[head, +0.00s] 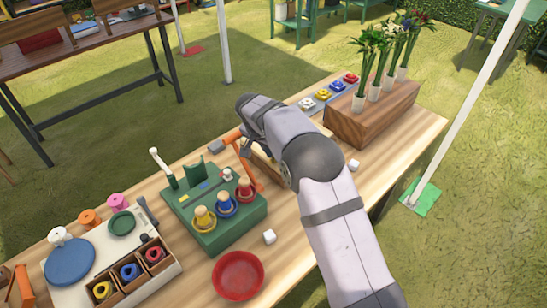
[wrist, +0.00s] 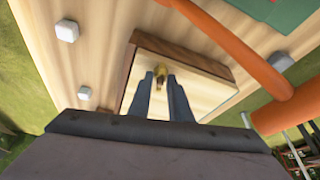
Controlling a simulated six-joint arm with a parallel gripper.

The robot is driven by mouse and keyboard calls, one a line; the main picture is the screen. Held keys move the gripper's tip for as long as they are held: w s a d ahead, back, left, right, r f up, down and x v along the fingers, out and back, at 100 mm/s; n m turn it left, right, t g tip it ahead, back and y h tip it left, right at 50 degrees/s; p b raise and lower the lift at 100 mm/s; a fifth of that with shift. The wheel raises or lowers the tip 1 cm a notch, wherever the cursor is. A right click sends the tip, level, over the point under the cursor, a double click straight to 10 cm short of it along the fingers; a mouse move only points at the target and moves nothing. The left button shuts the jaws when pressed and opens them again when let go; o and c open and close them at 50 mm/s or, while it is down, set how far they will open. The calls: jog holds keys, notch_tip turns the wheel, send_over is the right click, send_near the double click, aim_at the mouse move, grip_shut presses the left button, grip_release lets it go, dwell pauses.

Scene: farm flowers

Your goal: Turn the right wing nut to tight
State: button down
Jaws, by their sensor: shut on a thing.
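A small brass wing nut (wrist: 160,70) stands on a pale wooden board with a dark brown edge (wrist: 195,48) in the wrist view. My gripper (wrist: 161,83) is shut on this wing nut, with the two dark fingers on either side of it. Only this one wing nut shows, and its lower part is hidden by the fingers. In the head view a strip of the board (head: 262,166) shows beside my arm, which hides the fingers and the nut.
An orange bar (wrist: 235,50) crosses close to the board on the right of the wrist view. A green stand with colored pegs (head: 214,205), a red bowl (head: 238,275) and a wooden flower block (head: 375,115) stand around. White cubes (head: 269,236) lie loose on the table.

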jog(key=m, duration=0.2)
jog(key=m+h+p, duration=0.1)
jog(key=shift+w+a+r+g, duration=0.15)
jog(key=shift+r+g, duration=0.1)
jog(key=shift+g, duration=0.05)
jog(key=shift+w+m+g+h+p, duration=0.1)
jog(key=shift+m+g+h+p, duration=0.25)
jog(key=shift+m+p, duration=1.1)
jog(key=shift+w+r+m+g, duration=0.1)
jog(key=shift+m+g, duration=0.15)
jog(key=shift+m, duration=0.2)
jog(key=c, duration=1.6)
grip_release()
jog(key=shift+s, duration=0.2)
jog(key=shift+p+v, duration=1.1)
jog(key=shift+v, duration=2.5)
